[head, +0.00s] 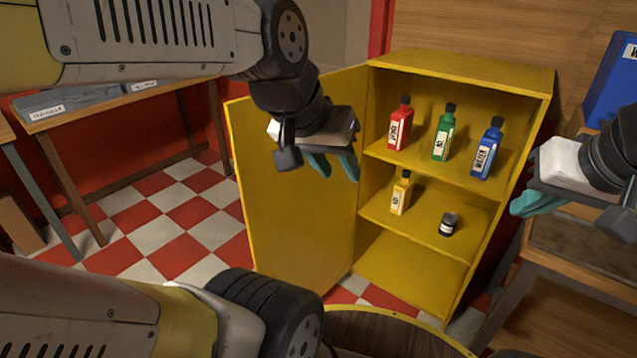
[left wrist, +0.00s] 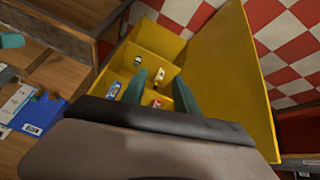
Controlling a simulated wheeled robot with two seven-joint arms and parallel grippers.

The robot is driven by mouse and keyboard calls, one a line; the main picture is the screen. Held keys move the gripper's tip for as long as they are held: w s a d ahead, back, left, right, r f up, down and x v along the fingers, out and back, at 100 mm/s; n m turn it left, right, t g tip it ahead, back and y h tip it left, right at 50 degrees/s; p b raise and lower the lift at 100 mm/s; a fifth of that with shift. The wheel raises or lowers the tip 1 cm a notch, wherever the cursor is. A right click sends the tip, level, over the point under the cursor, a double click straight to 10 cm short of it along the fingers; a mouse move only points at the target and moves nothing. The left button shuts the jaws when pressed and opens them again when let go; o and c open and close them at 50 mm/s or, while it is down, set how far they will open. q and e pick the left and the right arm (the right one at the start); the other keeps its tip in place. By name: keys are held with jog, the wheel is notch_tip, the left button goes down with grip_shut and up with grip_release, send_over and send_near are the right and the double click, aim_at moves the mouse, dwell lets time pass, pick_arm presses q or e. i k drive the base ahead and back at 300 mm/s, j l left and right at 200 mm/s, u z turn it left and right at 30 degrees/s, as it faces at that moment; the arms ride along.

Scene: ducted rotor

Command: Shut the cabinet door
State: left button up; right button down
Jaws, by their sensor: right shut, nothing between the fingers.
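The yellow cabinet (head: 455,72) stands in the middle right of the head view with its front uncovered. Its yellow door (head: 298,225) is hinged at the cabinet's left side and stands wide open, toward the left. My left gripper (head: 333,168) is open and empty, with teal fingers apart; in the head view it overlaps the upper part of the door, near the hinge side. In the left wrist view its fingers (left wrist: 158,92) point at the cabinet interior, and the door (left wrist: 232,75) is to their right. My right gripper (head: 530,205) is shut and empty, right of the cabinet.
Red (head: 400,125), green (head: 443,135) and blue (head: 487,150) bottles stand on the upper shelf. A yellow bottle (head: 401,193) and a small dark jar (head: 448,224) stand below. Tables flank the cabinet. Checkered floor (head: 170,215) is clear left of the door.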

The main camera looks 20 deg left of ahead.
aim_at(300, 222)
jog(key=j+z, duration=0.2)
jog(key=j, duration=0.35)
jog(key=j+z, duration=0.15)
jog(key=j, duration=0.45)
jog(key=j+z, duration=0.2)
jog(key=j, duration=0.35)
jog(key=j+z, duration=0.2)
jog(key=j, duration=0.35)
jog(key=k+j+z, duration=0.15)
jog(key=j, duration=0.4)
jog(key=k+j, duration=0.1)
jog(key=j, duration=0.2)
jog(key=k+j+z, duration=0.1)
jog(key=j, duration=0.2)
jog(key=k+j+z, duration=0.1)
jog(key=j, duration=0.2)
jog(key=k, duration=0.15)
jog(key=k+j+u, duration=0.15)
jog(key=u, duration=0.3)
